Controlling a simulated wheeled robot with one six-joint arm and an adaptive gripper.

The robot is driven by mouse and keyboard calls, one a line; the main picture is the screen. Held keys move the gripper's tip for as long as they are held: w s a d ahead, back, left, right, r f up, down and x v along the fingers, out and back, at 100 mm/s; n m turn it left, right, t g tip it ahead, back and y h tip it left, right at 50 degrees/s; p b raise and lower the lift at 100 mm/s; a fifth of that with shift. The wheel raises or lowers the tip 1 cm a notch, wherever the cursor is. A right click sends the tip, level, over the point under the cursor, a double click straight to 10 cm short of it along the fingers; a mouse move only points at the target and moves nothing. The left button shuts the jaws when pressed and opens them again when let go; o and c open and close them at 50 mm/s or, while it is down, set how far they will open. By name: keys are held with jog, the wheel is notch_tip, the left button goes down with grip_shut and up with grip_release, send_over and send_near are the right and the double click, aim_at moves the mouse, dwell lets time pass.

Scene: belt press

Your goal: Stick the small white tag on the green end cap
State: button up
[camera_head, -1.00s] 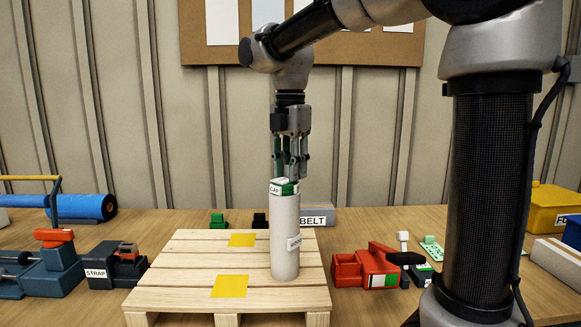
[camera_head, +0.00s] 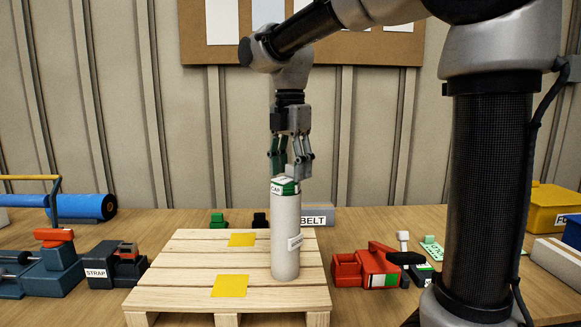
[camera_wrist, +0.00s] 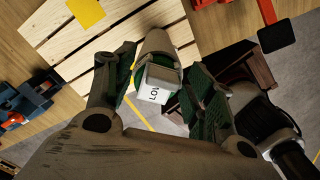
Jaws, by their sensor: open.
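The green end cap (camera_head: 292,188) sits on top of an upright pale roll, with a CAP label on its side. The small white tag (camera_wrist: 152,90), lettered LOT, rests on the cap's top between my fingers in the wrist view, and its pale top (camera_head: 284,180) shows in the head view. My gripper (camera_head: 289,174) is just above the cap, with its fingers spread on either side of the tag. It is open and appears to hold nothing.
The pale roll (camera_head: 285,235) stands on a wooden pallet (camera_head: 180,270) with yellow squares. A red tool (camera_head: 375,268) lies to the right, a STRAP device (camera_head: 115,265) to the left, and a grey BELT block (camera_head: 322,215) behind. The pallet's left part is clear.

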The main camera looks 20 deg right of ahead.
notch_tip(320, 180, up, 12)
dwell(0.5)
jog(key=shift+r, duration=0.15)
notch_tip(320, 180, up, 7)
dwell(1.2)
jog(key=shift+w+d+r, duration=0.2)
jog(key=shift+d+r, duration=0.5)
jog(key=shift+d, duration=0.3)
jog(key=shift+w+d+r, duration=0.2)
jog(key=shift+d+r, duration=0.45)
jog(key=shift+d, duration=0.3)
